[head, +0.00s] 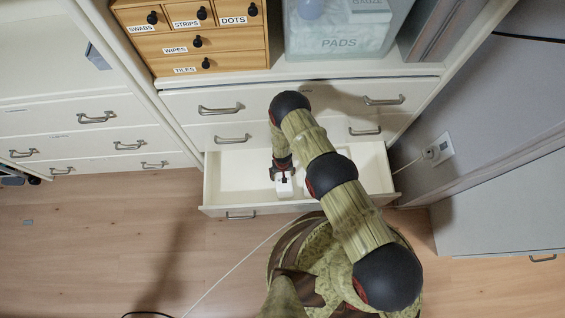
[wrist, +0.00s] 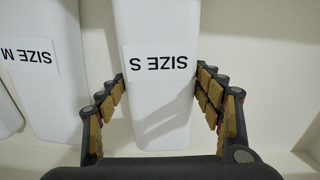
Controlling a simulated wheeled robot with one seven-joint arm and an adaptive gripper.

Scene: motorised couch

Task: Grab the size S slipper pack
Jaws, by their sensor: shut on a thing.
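The size S slipper pack (wrist: 158,110) is a white rounded block with a "SIZE S" label, upside down in the wrist view. My gripper (wrist: 160,84) has one finger on each side of it and is shut on it. In the head view my gripper (head: 283,170) reaches down into an open drawer (head: 232,180), and part of the white pack (head: 284,188) shows below it. A second white pack (wrist: 42,95), labelled "SIZE M", lies to the left in the wrist view.
Part of another white pack (wrist: 8,112) shows at the wrist view's left edge. Closed drawers (head: 222,108) with handles are above the open one. A wooden drawer unit (head: 235,45) and a clear "PADS" bin (head: 345,42) stand on top. A thin cable (head: 225,258) crosses the floor.

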